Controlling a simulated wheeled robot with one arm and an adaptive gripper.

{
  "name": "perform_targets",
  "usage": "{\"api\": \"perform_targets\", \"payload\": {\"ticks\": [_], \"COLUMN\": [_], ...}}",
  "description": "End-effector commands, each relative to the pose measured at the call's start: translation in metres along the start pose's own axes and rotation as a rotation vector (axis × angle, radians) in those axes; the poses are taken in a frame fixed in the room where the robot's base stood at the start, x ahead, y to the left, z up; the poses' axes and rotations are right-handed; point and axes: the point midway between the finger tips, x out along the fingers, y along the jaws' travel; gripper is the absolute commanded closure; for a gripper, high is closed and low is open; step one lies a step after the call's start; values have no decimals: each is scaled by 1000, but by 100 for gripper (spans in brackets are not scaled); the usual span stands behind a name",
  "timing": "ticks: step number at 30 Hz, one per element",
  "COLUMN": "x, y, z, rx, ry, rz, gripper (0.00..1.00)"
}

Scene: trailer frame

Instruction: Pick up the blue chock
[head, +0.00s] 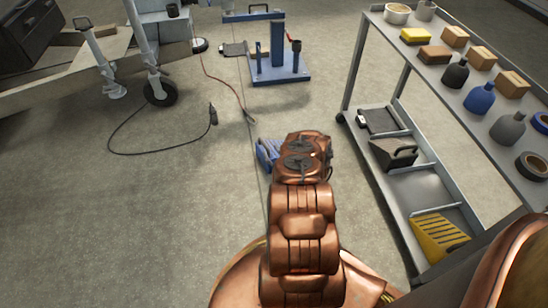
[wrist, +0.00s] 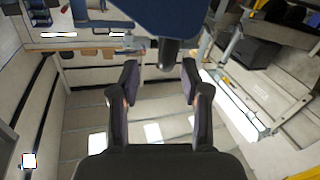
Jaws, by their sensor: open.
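A blue ribbed object, which looks like the blue chock (head: 267,156), shows on the floor at the left edge of my arm's far end in the head view. My arm hides part of it. My gripper (wrist: 160,78) is open in the wrist view, with its two dark fingers apart. A dark blue shape (wrist: 172,15) with a black stub below it fills the top middle of the wrist view, beyond the fingertips. I cannot tell whether it is the chock. No contact with the fingers is visible. The head view hides the fingers behind my arm.
A grey shelf cart (head: 350,62) on the right carries bottles, boxes and tape, with a yellow slotted chock (head: 440,236) low down. A blue stand (head: 280,80) is at the back. A trailer frame (head: 60,93) with a caster and cable (head: 150,152) is at left. The left floor is mostly clear.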

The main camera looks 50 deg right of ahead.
Motion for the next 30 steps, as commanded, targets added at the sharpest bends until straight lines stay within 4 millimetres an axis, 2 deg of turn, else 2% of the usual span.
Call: {"api": "perform_targets", "payload": {"ticks": [13, 21, 30], "x": [34, 68, 76], "y": [-3, -6, -6], "z": [3, 0, -2], "rx": [1, 0, 2], "ry": [5, 6, 3], "rz": [1, 2, 2], "gripper": [53, 53, 53]}}
